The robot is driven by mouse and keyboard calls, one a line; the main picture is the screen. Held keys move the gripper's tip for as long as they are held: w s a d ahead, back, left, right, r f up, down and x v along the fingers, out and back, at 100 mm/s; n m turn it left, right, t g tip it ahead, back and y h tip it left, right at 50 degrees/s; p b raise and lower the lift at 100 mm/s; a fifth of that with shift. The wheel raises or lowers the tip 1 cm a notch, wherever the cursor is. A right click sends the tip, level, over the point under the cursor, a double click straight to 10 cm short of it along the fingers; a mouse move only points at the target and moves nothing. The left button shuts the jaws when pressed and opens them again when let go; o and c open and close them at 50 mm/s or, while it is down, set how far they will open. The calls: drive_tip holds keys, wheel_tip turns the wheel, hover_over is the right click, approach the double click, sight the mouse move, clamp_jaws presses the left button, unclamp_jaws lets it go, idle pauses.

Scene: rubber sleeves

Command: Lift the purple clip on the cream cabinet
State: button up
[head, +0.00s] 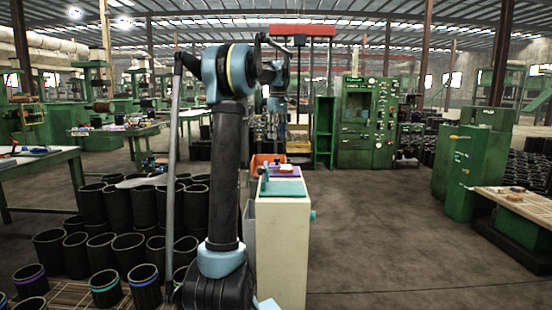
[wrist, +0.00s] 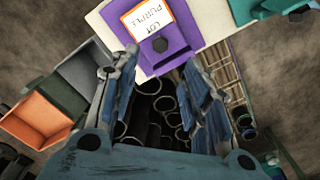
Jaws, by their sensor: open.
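The purple clip (wrist: 183,48) lies flat on the cream cabinet (wrist: 108,25) in the wrist view. It bears a white, orange-edged label reading "LOT PURPLE" and a dark knob (wrist: 160,45). In the head view, the clip (head: 291,172) is a small purple patch on top of the cream cabinet (head: 282,250). My gripper (wrist: 161,82) is open and empty. Its fingers point toward the clip's knob end, apart from it as far as I can tell. In the head view, my gripper (head: 277,125) hangs above and behind the cabinet top.
A teal item (head: 283,187) lies on the cabinet's near end. Grey and orange bins (wrist: 35,120) stand beside the cabinet. Black rubber sleeves (head: 118,208) crowd the floor at left. Open floor (head: 400,240) lies to the right.

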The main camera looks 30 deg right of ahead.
wheel_tip(320, 180, down, 11)
drive_tip(key=shift+r, duration=0.1)
idle(0.3)
drive_tip(key=shift+c, duration=0.4)
clamp_jaws()
